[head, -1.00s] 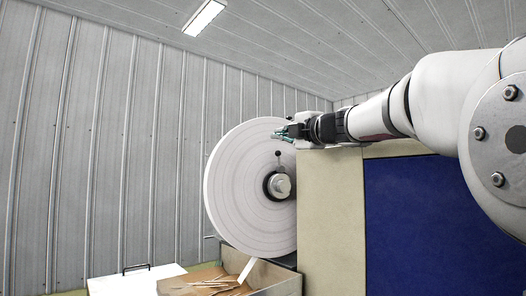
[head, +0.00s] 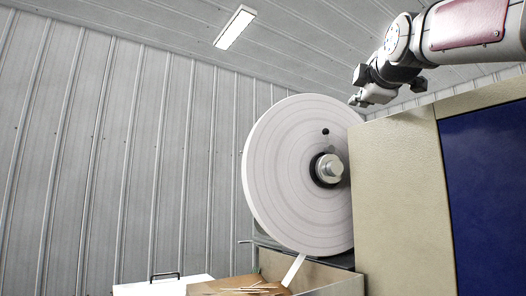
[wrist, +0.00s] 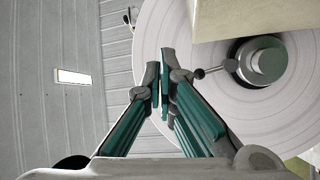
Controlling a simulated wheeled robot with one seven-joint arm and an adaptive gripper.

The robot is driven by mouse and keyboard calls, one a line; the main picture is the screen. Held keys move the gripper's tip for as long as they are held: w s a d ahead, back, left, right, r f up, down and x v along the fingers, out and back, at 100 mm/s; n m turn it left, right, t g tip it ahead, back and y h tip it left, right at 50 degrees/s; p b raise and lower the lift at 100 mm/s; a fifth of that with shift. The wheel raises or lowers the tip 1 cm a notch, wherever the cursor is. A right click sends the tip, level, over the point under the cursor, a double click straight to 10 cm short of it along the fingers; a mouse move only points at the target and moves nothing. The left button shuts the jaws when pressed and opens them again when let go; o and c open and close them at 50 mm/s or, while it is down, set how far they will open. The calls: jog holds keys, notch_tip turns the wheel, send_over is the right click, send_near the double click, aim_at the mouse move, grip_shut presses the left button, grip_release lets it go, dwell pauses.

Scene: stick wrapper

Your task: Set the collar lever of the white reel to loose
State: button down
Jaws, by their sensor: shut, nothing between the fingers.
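The white reel (head: 285,190) stands upright against the left side of the beige machine. Its metal hub with a black collar (head: 318,168) is right of the disc's centre. The lever's black knob (head: 325,131) sits straight above the hub; its rod is hard to make out there. In the wrist view the lever (wrist: 213,70) shows as a thin rod running from the collar to a round knob, just right of the fingertips. My gripper (wrist: 160,75) is shut and empty, in front of the reel. In the head view my gripper (head: 358,99) is above the reel's upper right edge, apart from the knob.
The beige and blue machine (head: 405,180) fills the right side, and its beige edge (wrist: 245,18) juts in near the hub in the wrist view. A bin with cardboard scraps (head: 335,287) stands below the reel. The space left of the reel is clear.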

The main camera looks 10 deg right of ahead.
jog(key=s+a+f+n+y+b, duration=0.1)
jog(key=a+n+y, duration=0.3)
jog(key=a, duration=0.5)
jog(key=shift+s+a+f+g+y+b, duration=0.15)
jog(key=shift+s+f+g+y+b, duration=0.2)
jog(key=shift+f+y+b, duration=0.65)
jog(key=shift+r, duration=0.15)
jog(key=w+p, duration=0.1)
jog(key=w, duration=0.2)
jog(key=w+p, duration=0.1)
jog(key=w, duration=0.2)
jog(key=w+p, duration=0.1)
jog(key=w, duration=0.3)
jog(key=shift+w+a+p, duration=0.1)
jog(key=shift+a+p, duration=0.2)
jog(key=shift+a, duration=0.1)
jog(key=shift+w+d+f, duration=0.1)
jog(key=shift+w+d, duration=0.05)
jog(key=shift+d, duration=0.45)
jog(key=shift+w+d+f, duration=0.1)
jog(key=shift+d, duration=0.5)
jog(key=shift+w+d+f, duration=0.15)
jog(key=shift+w+d, duration=0.15)
jog(key=shift+d, duration=0.35)
jog(key=shift+d, duration=0.1)
jog(key=shift+d, duration=0.15)
